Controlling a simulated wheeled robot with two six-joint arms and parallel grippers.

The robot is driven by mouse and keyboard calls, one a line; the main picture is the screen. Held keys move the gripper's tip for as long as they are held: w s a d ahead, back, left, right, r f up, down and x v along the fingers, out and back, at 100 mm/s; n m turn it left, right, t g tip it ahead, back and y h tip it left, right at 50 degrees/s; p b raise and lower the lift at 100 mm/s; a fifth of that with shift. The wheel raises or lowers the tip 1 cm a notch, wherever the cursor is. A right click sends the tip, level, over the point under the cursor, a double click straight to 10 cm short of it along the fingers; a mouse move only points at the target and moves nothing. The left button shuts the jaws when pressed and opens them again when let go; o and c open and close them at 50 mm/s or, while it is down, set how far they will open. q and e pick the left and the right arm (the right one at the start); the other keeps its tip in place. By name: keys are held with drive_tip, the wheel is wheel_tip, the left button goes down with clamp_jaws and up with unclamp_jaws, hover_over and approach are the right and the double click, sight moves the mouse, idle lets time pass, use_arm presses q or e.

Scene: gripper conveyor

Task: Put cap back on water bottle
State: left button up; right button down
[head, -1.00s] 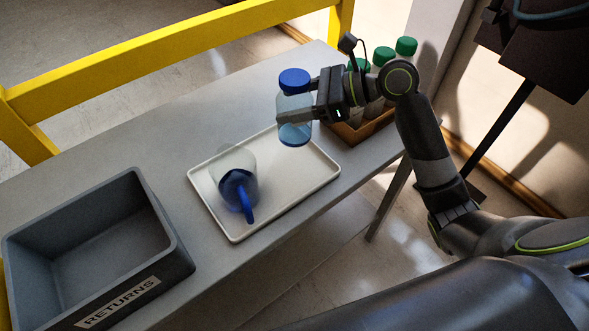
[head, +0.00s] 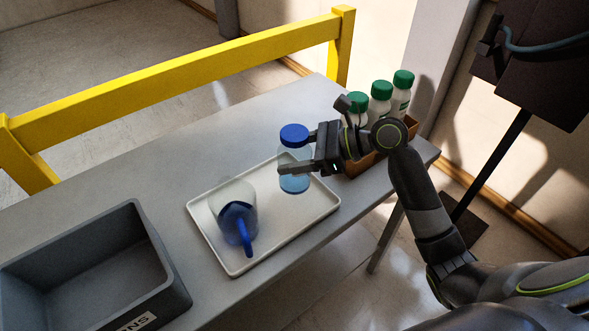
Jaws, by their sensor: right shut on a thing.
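A clear bottle with bluish water (head: 294,183) stands about upright over the right part of the white tray (head: 233,271). A blue cap (head: 294,135) sits on its top. My right gripper (head: 296,164) is shut on the bottle's body below the cap, its fingers partly covering it. I cannot tell whether the bottle's base touches the tray. My left gripper is not in view.
A grey returns bin (head: 172,290) is at the left. Several green-capped bottles (head: 380,90) stand in a brown crate behind my right arm. A yellow rail (head: 180,75) runs behind the table.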

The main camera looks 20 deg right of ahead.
wheel_tip(320, 180, down, 5)
idle(0.4)
drive_tip(key=shift+c, duration=1.6)
unclamp_jaws()
drive_tip(key=shift+f, duration=0.1)
drive_tip(key=v, duration=1.2)
drive_tip(key=shift+r+b, duration=0.2)
drive_tip(key=shift+b, duration=0.1)
